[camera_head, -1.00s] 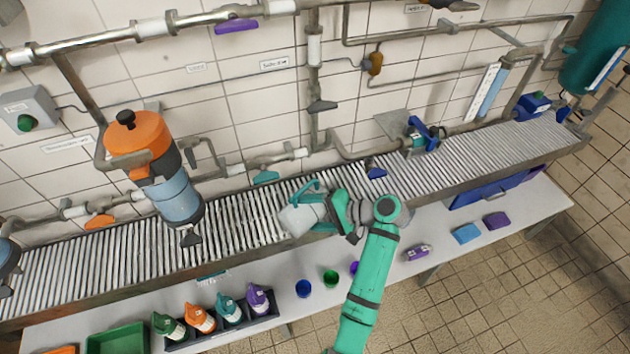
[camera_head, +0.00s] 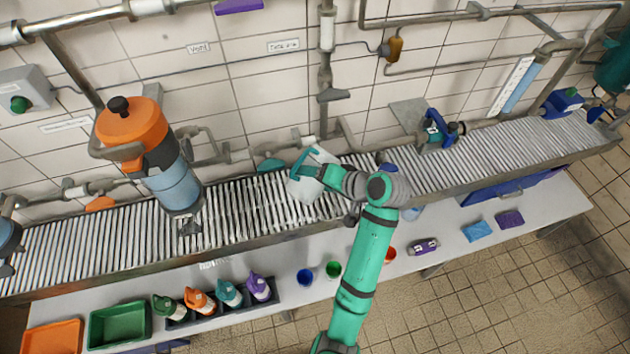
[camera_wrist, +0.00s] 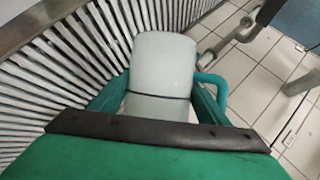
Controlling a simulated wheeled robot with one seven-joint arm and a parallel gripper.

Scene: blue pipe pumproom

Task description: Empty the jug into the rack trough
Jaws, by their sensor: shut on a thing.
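The jug (camera_head: 305,184) is a pale translucent vessel with a teal handle. My gripper (camera_head: 325,183) is shut on it and holds it over the slatted rack trough (camera_head: 250,207), tilted in the head view. In the wrist view the jug (camera_wrist: 163,70) sits between the teal fingers of my gripper (camera_wrist: 160,100), with the teal handle on its right side. The trough's slats (camera_wrist: 75,60) fill the left of that view. The jug's mouth and any liquid in it cannot be made out.
An orange-topped filter housing (camera_head: 135,130) stands left of the jug at the wall. A blue valve (camera_head: 435,128) is to the right. Below the trough, a bench holds several bottles in a dark rack (camera_head: 240,301), cups, and a green tray (camera_head: 119,322). Pipes run along the tiled wall.

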